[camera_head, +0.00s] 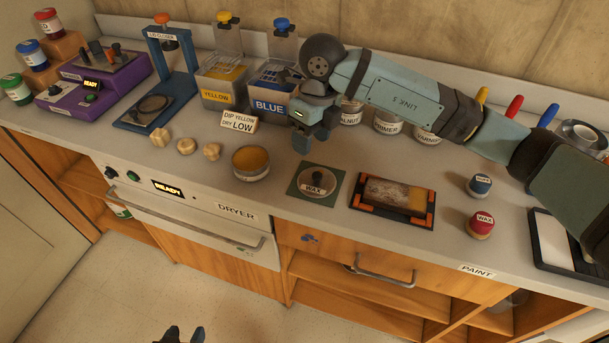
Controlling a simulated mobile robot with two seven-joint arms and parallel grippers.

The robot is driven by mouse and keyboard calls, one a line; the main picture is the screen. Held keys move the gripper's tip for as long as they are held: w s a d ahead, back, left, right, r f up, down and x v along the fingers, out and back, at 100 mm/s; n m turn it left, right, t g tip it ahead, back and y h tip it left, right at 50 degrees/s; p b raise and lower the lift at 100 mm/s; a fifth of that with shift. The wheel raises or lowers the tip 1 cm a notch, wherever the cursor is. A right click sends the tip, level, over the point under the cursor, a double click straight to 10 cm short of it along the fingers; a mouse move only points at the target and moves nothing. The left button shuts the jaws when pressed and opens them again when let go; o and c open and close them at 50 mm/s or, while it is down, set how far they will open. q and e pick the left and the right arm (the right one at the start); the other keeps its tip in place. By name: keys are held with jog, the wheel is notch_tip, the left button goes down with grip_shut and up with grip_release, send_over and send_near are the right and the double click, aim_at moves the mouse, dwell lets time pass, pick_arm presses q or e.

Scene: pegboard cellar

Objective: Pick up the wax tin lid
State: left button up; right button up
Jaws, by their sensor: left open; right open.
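The wax tin lid (309,194) is round with a dark knob and a "WAX" label. It lies on a green square mat (328,204) near the front of the counter. The open tin (251,171) of yellow-brown wax stands to its left. My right gripper (308,139), on the arm reaching in from the right, is open and empty above the counter, behind and slightly left of the lid. My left gripper (186,335) shows only its fingertips at the bottom edge, low in front of the cabinets. It is open and far from the lid.
Right of the mat lies a block in an orange-cornered tray (361,209). Small red (481,224) and blue (479,186) jars stand farther right. Wooden knobs (186,146) sit left of the tin. Yellow (218,95) and blue (269,104) dip tanks stand behind. My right arm crosses above labelled cans.

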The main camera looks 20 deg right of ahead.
aim_at(317, 174)
jog(key=shift+t+h, duration=0.3)
jog(key=shift+h, duration=0.3)
jog(key=f, duration=0.4)
jog(key=d+f, duration=0.1)
jog(key=f, duration=0.3)
jog(key=w+d+f+p, duration=0.1)
jog(key=f, duration=0.3)
jog(key=shift+w+f, duration=0.1)
jog(key=shift+f, duration=0.25)
jog(key=c, duration=1)
